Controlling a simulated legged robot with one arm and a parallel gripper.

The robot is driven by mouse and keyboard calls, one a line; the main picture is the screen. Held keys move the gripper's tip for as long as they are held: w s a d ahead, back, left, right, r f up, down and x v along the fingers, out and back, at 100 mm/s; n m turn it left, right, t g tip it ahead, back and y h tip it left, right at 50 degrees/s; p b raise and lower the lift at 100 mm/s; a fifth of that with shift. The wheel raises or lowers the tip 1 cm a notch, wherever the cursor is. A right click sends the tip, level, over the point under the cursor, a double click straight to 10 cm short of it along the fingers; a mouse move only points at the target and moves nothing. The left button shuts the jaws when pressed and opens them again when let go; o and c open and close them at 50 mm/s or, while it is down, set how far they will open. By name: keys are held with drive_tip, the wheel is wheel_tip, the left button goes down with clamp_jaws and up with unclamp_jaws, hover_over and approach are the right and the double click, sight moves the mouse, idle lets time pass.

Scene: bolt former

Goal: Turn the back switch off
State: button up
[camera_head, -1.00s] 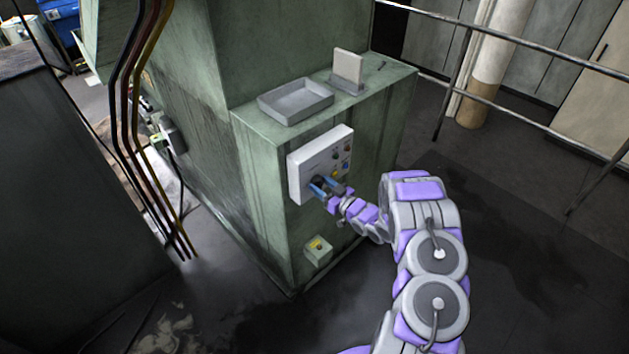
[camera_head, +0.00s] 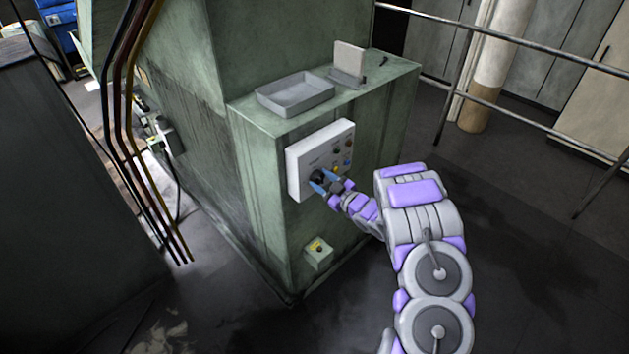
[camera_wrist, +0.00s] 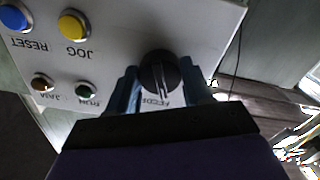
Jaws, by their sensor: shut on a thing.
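A black rotary switch (camera_wrist: 160,72) with a pale pointer line sits on a light grey control panel (camera_head: 308,160). The panel is mounted on the green machine's side. My gripper (camera_head: 324,183) is at the panel's lower part, with its blue fingers on either side of the switch and shut on it. In the wrist view my gripper (camera_wrist: 160,84) has one finger left and one right of the knob. The pointer line runs nearly upright in that view. The fingers partly cover the label under the knob. I cannot tell from the labels whether this is the back switch.
The panel also has a blue RESET button (camera_wrist: 14,17), a yellow JOG button (camera_wrist: 73,25), a brown button (camera_wrist: 42,82) and a green button (camera_wrist: 86,89). A grey tray (camera_head: 294,94) lies on top.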

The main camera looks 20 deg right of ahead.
drive_tip(key=shift+n+b, duration=0.5)
drive_tip(key=shift+b, duration=0.25)
drive_tip(key=shift+n+b, duration=0.5)
drive_tip(key=shift+b, duration=0.5)
drive_tip(key=n+b, duration=0.3)
drive_tip(key=b, duration=0.2)
drive_tip(key=shift+n, duration=0.7)
drive_tip(key=o, duration=1.3)
drive_tip(key=shift+o, duration=0.2)
drive_tip(key=v, duration=0.8)
